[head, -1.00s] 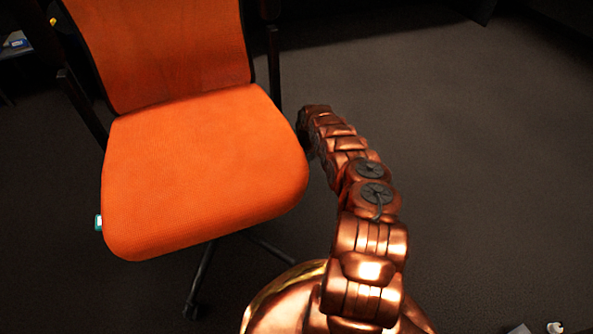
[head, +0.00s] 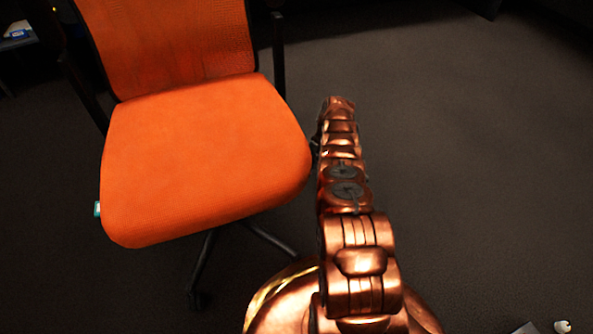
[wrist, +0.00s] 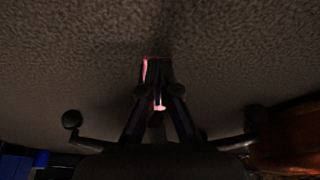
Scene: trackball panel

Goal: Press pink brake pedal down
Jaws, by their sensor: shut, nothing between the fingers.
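In the wrist view a small pink piece (wrist: 145,70), likely the brake pedal, shows as a thin lit strip beside and between the finger ends. Most of it is hidden behind my gripper, so its shape and tilt cannot be made out. My gripper (wrist: 158,92) is shut and empty, its dark fingers drawn together right in front of the pink piece. Whether they touch it I cannot tell. In the head view neither the pedal nor the gripper can be made out; my copper arm stretches away from me.
An orange office chair (head: 205,160) stands close to the left of my arm. Dark grey carpet (head: 470,150) is open on the right. A small white object (head: 563,327) is at the lower right edge. Blue items (wrist: 20,165) show at the wrist view's lower left.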

